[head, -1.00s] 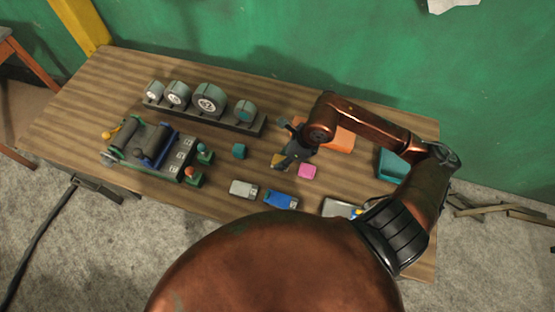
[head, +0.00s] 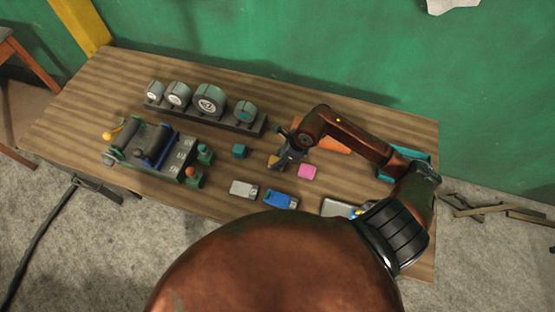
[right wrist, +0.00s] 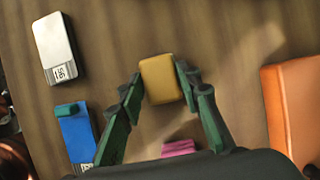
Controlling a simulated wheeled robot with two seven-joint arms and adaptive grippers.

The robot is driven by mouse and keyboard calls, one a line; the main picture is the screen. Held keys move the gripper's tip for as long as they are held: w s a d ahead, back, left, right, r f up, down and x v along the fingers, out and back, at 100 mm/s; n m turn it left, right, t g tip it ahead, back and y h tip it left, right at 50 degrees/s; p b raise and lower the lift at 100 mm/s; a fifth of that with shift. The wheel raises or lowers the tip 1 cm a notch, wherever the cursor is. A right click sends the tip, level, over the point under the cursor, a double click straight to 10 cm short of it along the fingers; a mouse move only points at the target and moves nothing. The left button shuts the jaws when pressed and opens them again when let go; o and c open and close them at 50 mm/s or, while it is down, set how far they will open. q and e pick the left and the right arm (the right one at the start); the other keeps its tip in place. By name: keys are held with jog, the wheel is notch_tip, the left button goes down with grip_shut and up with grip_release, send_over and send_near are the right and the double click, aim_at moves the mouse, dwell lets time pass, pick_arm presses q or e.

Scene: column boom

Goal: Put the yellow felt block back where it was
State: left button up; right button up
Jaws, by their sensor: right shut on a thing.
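The yellow felt block (right wrist: 160,79) sits between the two green fingers of my right gripper (right wrist: 158,88) in the right wrist view. The fingers press on its two sides. In the head view the block (head: 273,161) is a small yellow patch at the tip of my right gripper (head: 279,163), partly hidden by it. The gripper is over the middle of the table, between a teal cube (head: 239,151) and a pink block (head: 307,172). I cannot tell whether the block touches the table. My left gripper is out of view.
A grey block (head: 243,189) and a blue block (head: 281,200) lie nearer me. An orange thing (head: 333,146) lies behind my right arm, and a teal tray (head: 411,155) stands at the right. A gauge rack (head: 203,112) and a roller device (head: 151,150) stand at the left.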

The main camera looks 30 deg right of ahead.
jog(key=shift+f, duration=0.15)
jog(key=o, duration=1.1)
jog(key=shift+r, duration=0.2)
jog(key=v, duration=1.2)
